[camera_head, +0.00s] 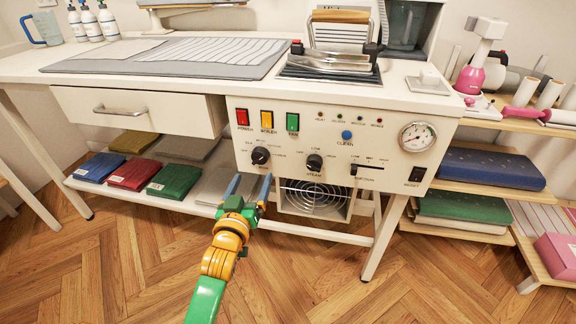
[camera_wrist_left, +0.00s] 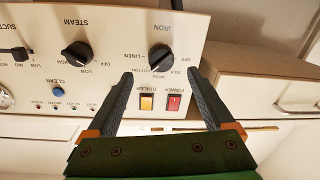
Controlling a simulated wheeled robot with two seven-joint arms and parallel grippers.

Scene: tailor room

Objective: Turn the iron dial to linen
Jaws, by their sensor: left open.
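The iron dial (camera_head: 261,155) is a round black knob on the white control panel (camera_head: 330,185), left of the similar steam knob (camera_head: 314,162). In the left wrist view, which is upside down, the iron dial (camera_wrist_left: 160,58) has labels around it, with LINEN on its left side and OFF and SILK on its right. I cannot tell surely which label its pointer faces. My left gripper (camera_head: 252,178) is open and empty just below and in front of the dial. In the wrist view, its fingertips (camera_wrist_left: 160,73) are apart on either side of the dial, not gripping it. My right gripper is out of view.
Power, boiler and fan switches (camera_head: 267,120) sit above the dial. A drawer (camera_head: 135,110) is to the left. Folded cloths lie on the lower shelf (camera_head: 330,229). An iron (camera_head: 330,62) rests on the tabletop above. A round vent fan (camera_head: 314,195) is below the panel.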

